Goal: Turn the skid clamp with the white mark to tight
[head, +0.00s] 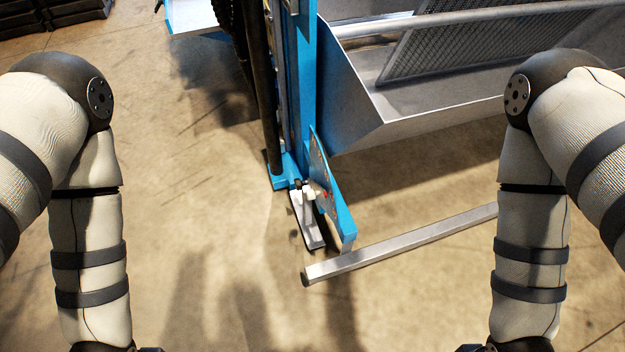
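A small clamp-like fitting (309,191) with a pale, whitish piece sits low on the blue frame, by the foot of the post. It is too small to tell whether the pale piece is the white mark, or how far the clamp is turned. A grey metal skid (313,232) with dark edges lies on the floor just below it. A blue slanted plate (335,195) with small holes and a reddish spot stands right beside the fitting and partly hides it. My arms hang at the left and right, well apart from the clamp. Both grippers' fingers are below the picture's bottom edge.
A blue upright post (302,80) and a dark pole stand behind the clamp. A metal trough with a mesh screen (450,45) fills the upper right. A square metal bar (400,243) runs low across the right. The concrete floor (210,240) in front is clear.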

